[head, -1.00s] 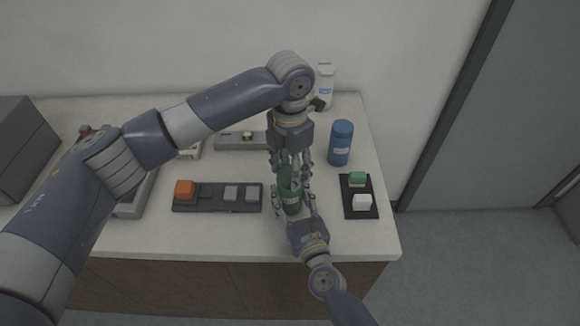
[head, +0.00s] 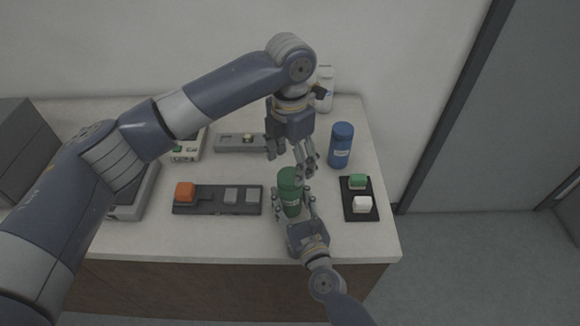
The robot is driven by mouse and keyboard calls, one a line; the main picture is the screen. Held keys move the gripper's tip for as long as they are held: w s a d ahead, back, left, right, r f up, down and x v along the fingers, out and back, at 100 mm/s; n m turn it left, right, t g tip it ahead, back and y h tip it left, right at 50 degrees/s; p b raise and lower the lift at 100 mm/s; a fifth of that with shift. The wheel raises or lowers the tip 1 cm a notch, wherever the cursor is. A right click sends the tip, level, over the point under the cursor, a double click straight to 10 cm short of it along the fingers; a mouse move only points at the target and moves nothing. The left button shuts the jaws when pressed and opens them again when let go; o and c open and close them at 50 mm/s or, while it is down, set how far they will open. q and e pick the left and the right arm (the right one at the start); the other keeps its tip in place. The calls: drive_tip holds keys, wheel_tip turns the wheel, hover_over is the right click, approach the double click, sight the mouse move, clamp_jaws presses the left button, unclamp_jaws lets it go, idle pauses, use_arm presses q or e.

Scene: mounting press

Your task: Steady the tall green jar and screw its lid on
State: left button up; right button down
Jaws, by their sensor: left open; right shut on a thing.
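The tall green jar (head: 291,204) stands upright near the front right of the bench. A green lid (head: 289,176) sits on its top; I cannot tell how tightly it is seated. My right gripper (head: 292,205) is shut around the jar's body from the front. My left gripper (head: 291,165) is open and empty, just above and behind the lid, with its fingers spread apart. The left fingers partly overlap the lid's back edge in the picture.
A blue jar (head: 341,145) stands to the right and a white bottle (head: 326,88) at the back. A black tray (head: 360,183) with green and white blocks lies at right. A dark fixture (head: 217,208) with an orange block (head: 185,192) lies left of the jar.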

use_arm(q)
drive_tip(key=shift+r, duration=0.55)
drive_tip(key=shift+c, duration=0.3)
